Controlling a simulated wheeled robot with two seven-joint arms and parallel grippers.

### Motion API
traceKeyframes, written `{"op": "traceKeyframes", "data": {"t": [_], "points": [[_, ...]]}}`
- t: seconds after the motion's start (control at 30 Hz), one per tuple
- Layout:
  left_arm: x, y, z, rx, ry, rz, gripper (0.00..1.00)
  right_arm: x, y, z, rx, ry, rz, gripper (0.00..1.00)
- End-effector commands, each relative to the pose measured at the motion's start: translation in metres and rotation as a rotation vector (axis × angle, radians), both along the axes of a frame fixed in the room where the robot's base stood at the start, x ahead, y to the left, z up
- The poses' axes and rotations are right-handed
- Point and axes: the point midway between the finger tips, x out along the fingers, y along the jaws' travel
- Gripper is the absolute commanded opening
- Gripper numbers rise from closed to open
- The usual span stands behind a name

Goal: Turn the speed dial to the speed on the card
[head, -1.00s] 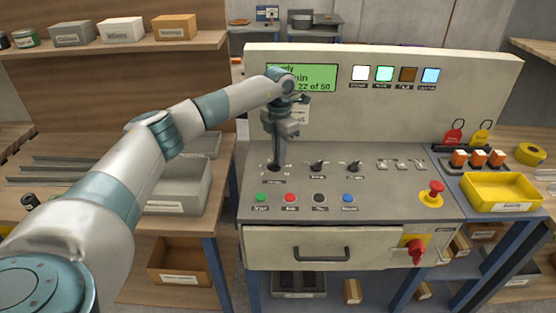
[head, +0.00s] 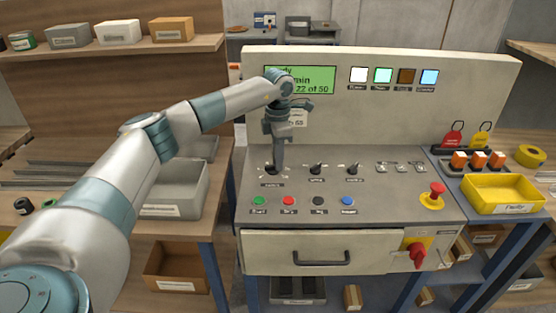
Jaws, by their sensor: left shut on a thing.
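The speed dial (head: 272,171) is the leftmost of three black knobs on the grey panel top (head: 400,205). My left gripper (head: 276,165) points down onto this dial and is shut on it. The jaws hide most of the dial and its pointer. The screen's visible part ends in "min" and "22 of 50". My right gripper does not show.
Two more knobs (head: 317,168) (head: 352,169) and a row of switches stand right of the dial. Four coloured buttons (head: 289,201) lie in front. A red emergency stop (head: 436,192) stands at the right. A yellow tray (head: 503,194) is on the side table.

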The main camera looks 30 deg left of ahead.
Motion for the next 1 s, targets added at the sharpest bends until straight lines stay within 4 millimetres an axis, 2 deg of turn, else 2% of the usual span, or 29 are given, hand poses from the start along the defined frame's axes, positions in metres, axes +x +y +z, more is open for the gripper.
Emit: {"op": "traceKeyframes", "data": {"t": [0.07, 0.1, 0.13, 0.17, 0.47, 0.67, 0.87, 1.0], "points": [[0.001, 0.0, 0.002, -0.001, -0.005, 0.001, 0.0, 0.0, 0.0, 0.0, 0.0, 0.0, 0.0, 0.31], [0.001, 0.0, 0.002, 0.0, -0.004, 0.001, 0.18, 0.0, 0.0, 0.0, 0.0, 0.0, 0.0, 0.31], [0.001, 0.0, 0.002, 0.0, -0.004, 0.001, 0.25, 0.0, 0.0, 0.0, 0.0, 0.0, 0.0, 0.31], [0.001, 0.0, 0.002, 0.0, -0.004, 0.002, 0.27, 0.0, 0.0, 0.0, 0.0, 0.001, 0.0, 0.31], [0.0, 0.0, 0.001, 0.0, -0.001, 0.001, 0.27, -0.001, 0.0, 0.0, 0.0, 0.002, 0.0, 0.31], [0.001, 0.0, 0.009, 0.0, -0.003, 0.001, 0.27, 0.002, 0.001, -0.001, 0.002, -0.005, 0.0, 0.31], [0.001, 0.0, 0.033, -0.001, -0.005, 0.001, 0.27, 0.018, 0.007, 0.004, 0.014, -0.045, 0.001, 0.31], [0.001, 0.0, 0.058, 0.0, -0.006, 0.001, 0.27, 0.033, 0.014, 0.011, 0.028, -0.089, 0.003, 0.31]]}}
